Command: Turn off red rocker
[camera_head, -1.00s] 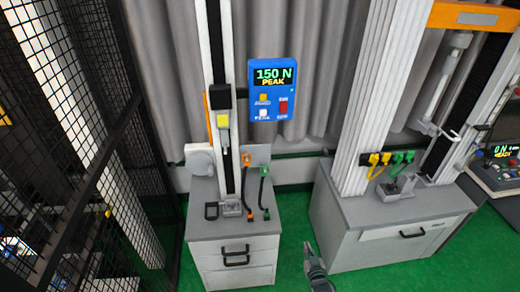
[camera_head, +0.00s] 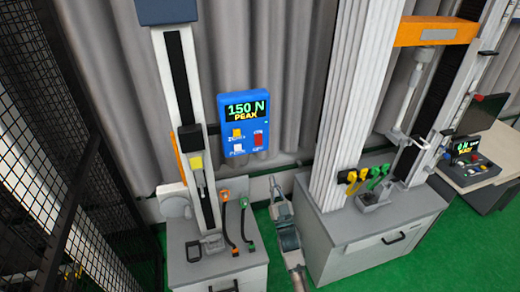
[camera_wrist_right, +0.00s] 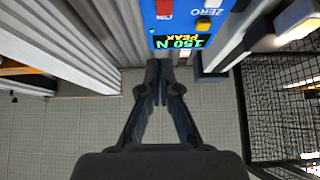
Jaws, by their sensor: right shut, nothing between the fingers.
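The red rocker (camera_head: 258,140) is on the right side of the blue control box (camera_head: 228,150), which is mounted beside the left tower's column. The box's display reads "150 N PEAK". In the right wrist view the box hangs upside down at the top, with the red rocker (camera_wrist_right: 164,10) partly cut off by the frame edge. My right gripper (camera_head: 273,182) is shut and empty, below and right of the box and clear of it. Its closed fingers (camera_wrist_right: 160,66) sit just under the box's display in the right wrist view. My left gripper is out of view.
A yellow button (camera_head: 237,133) and a white button (camera_head: 238,149) share the box. The left grey cabinet (camera_head: 190,265) carries cables with orange and green ends. A second tower on a cabinet (camera_head: 350,260) stands right. Black mesh fencing (camera_head: 70,130) is at left.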

